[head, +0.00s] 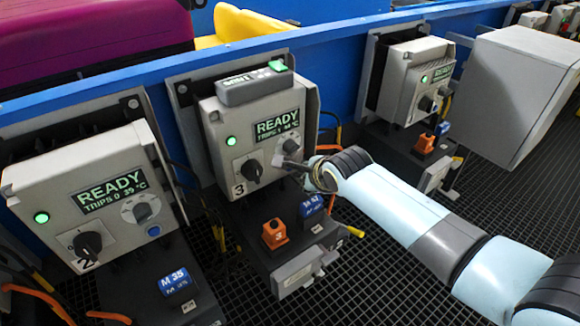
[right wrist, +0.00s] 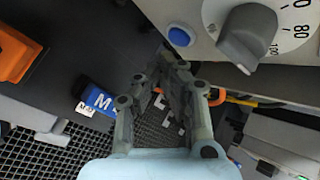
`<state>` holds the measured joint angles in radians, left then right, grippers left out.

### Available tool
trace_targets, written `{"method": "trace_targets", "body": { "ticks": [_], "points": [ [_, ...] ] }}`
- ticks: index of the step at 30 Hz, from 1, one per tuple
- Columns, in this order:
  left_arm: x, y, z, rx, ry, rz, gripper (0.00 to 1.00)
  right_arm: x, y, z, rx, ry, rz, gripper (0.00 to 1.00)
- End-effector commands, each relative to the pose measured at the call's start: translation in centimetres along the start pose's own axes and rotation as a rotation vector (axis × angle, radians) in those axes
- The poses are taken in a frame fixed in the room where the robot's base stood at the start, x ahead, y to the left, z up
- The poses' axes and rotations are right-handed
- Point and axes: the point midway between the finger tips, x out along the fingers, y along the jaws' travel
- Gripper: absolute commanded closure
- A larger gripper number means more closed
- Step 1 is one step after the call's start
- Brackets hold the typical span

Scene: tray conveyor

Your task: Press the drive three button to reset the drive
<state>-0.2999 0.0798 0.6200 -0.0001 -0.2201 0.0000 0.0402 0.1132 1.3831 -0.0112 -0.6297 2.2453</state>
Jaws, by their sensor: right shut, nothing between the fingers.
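The drive three box (head: 222,130) is grey, with a "3" beside its black rotary switch (head: 251,170). Its green lamp (head: 231,141) is lit and its display (head: 278,124) reads READY, with a trips line below. Its blue button (right wrist: 179,37) shows in the right wrist view, left of the grey dial (right wrist: 247,38); in the head view my gripper hides it. My right gripper (head: 284,163) is shut and empty at the lower right of the box front. In the right wrist view its fingertips (right wrist: 172,62) lie just below the button, apart from it in the picture. My left gripper is not in view.
Drive two (head: 62,190), with its own blue button (head: 153,231), stands at left; another drive (head: 412,75) stands behind at right. A large grey box (head: 515,85) is further right. Below drive three are an orange connector (head: 275,234) and a blue tag (head: 311,205).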

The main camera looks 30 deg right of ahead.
Motion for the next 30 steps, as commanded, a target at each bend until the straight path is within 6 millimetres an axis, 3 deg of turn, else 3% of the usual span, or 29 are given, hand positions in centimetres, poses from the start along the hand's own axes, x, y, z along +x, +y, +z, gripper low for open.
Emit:
{"method": "trace_targets", "body": {
  "ticks": [12,30],
  "points": [
    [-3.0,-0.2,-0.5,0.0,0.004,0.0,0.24,-3.0,1.9,-2.0,0.0,0.001,0.0,1.0],
    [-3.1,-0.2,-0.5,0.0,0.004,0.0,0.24,-3.3,2.3,-2.4,0.0,0.0,0.0,1.0]
  ]
}}
